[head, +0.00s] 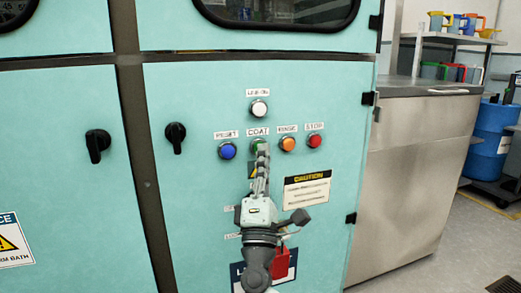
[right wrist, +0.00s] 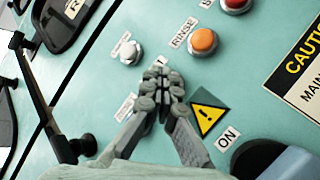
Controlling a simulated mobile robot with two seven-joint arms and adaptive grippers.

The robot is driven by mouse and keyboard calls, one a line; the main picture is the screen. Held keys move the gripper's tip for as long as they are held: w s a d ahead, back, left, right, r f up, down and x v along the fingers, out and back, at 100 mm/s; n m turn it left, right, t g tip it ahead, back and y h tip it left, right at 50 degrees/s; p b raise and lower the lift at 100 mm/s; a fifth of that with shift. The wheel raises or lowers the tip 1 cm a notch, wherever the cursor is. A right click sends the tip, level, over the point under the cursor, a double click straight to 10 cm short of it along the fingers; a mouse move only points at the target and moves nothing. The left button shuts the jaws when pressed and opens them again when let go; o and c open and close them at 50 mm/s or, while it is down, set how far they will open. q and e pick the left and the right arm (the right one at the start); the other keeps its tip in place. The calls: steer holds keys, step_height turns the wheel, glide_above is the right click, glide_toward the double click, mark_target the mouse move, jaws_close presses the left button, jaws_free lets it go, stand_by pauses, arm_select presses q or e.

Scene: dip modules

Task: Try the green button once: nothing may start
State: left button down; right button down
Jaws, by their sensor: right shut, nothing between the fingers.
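The green button (head: 255,146) sits under the COAT label on the teal panel; only a sliver of it shows in the head view. My right gripper (head: 262,149) is shut and empty, its fingertips in front of that button. In the right wrist view the shut fingertips (right wrist: 160,76) point at the panel and hide the green button. I cannot tell whether they touch it. My left gripper is not in view.
Close by are a blue button (head: 227,150), an orange button (head: 287,144), a red button (head: 315,141) and a white one (head: 259,108) above. A caution sign (head: 307,190) is at right. A red part (head: 283,262) shows below, partly behind my arm. Black handles (head: 175,137) stick out at left.

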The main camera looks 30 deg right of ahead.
steer(key=shift+s+a, duration=0.2)
steer(key=shift+s, duration=0.5)
steer(key=shift+s+a+b, duration=0.2)
steer(key=shift+s+b, duration=0.05)
steer(key=shift+s, duration=0.55)
steer(key=shift+s+a+b, duration=0.15)
steer(key=shift+s+b, duration=0.15)
steer(key=shift+s, duration=0.55)
steer(key=shift+s+a+b, duration=0.2)
steer(key=shift+s+b, duration=0.05)
steer(key=shift+s, duration=0.55)
